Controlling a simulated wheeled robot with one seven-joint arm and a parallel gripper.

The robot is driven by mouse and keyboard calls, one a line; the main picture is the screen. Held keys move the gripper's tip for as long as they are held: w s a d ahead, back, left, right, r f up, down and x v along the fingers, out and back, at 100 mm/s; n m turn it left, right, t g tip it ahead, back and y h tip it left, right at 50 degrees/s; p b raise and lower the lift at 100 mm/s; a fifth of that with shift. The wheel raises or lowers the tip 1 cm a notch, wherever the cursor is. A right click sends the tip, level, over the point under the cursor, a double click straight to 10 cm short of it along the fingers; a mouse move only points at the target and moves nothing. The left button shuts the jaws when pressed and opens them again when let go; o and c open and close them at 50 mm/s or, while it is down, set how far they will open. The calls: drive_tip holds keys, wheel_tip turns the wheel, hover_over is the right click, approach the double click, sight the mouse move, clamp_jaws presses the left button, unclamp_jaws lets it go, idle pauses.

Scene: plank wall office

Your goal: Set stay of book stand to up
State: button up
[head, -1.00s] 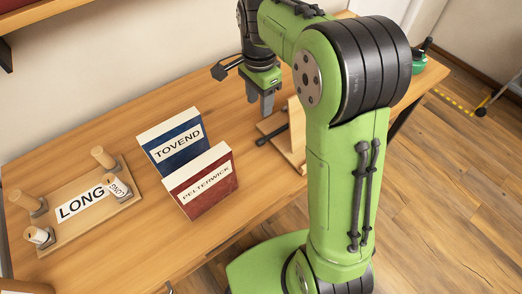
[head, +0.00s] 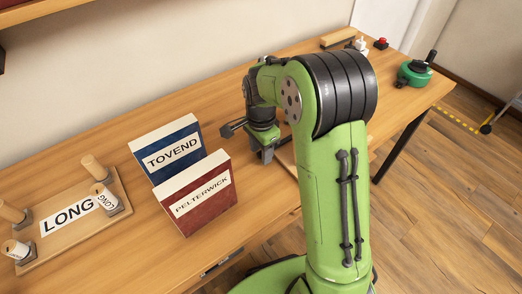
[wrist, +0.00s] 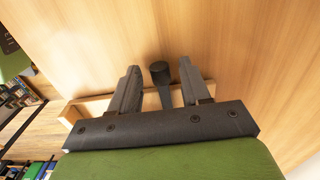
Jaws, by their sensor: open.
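The book stand is light wood and mostly hidden behind my arm in the head view; a bit of its wood (head: 287,158) shows beside my gripper (head: 267,152). In the wrist view a wooden bar of the stand (wrist: 88,108) lies behind the gripper's mount. The dark stay (wrist: 160,75), a short rod with a round knob end, shows between the two fingers of my gripper (wrist: 160,82). The fingers are open, one on each side of the stay, with visible gaps. I cannot tell the stay's angle clearly.
Two books, blue TOVEND (head: 178,153) and red PELTERWICK (head: 203,202), stand left of my gripper. A pegged board marked LONG (head: 52,243) lies at far left. A green device (head: 414,73) and a red button (head: 381,43) are at the far right. The table's middle back is clear.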

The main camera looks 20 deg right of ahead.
clamp_jaws()
